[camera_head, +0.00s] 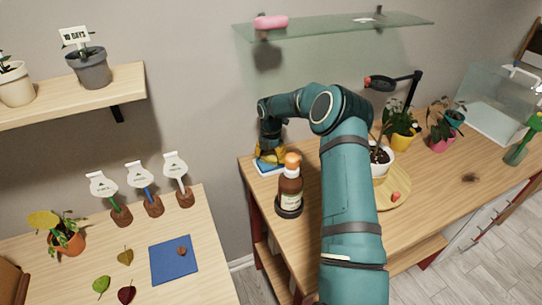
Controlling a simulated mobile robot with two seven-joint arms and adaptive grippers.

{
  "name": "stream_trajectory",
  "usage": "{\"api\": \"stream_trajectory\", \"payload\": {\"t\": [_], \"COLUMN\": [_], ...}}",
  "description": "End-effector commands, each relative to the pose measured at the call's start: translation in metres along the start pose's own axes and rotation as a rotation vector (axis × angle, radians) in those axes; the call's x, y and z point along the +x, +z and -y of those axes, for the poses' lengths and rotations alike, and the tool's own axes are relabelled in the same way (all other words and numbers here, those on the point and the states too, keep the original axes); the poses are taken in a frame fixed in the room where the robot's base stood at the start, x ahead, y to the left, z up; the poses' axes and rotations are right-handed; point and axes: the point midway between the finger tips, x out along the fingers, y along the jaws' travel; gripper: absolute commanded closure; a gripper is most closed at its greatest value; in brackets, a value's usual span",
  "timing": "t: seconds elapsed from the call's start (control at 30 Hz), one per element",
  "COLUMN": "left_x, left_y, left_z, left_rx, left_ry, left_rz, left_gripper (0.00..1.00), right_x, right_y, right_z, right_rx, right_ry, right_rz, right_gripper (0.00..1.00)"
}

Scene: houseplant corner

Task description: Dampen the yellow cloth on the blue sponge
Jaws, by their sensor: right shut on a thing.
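My right gripper (271,147) points down at the back left corner of the right-hand table, partly hidden by its own arm. It is shut on the yellow cloth (273,157), which shows as a small yellow patch below the fingers. The blue sponge (263,165) lies flat right under the cloth, with a pale edge around it. The cloth appears to be on or just over the sponge; I cannot tell how firmly they touch. My left gripper is not in view.
A brown bottle with an orange cap (290,188) stands just in front of the sponge. A white pot (379,160) on a round wooden board (396,186) stands right of my arm. A glass shelf (335,28) hangs above. The left table holds a blue mat (174,262).

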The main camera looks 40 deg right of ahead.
Motion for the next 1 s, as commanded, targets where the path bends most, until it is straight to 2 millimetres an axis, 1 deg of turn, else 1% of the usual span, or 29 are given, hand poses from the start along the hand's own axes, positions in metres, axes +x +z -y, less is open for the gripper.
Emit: {"api": "stream_trajectory", "payload": {"t": [0.47,0.57,1.0], "left_x": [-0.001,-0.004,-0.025], "left_y": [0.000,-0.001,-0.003], "left_z": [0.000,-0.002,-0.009], "left_rx": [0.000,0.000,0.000], "left_ry": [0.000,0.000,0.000], "left_rz": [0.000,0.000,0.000], "left_gripper": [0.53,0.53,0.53], "right_x": [-0.001,-0.005,-0.038], "right_y": [-0.001,0.000,0.000], "right_z": [0.000,0.000,0.000], "right_rx": [0.000,0.000,0.000], "right_ry": [-0.001,-0.001,0.000], "right_rz": [-0.002,-0.001,0.000], "right_gripper": [0.60,0.60,0.60]}}
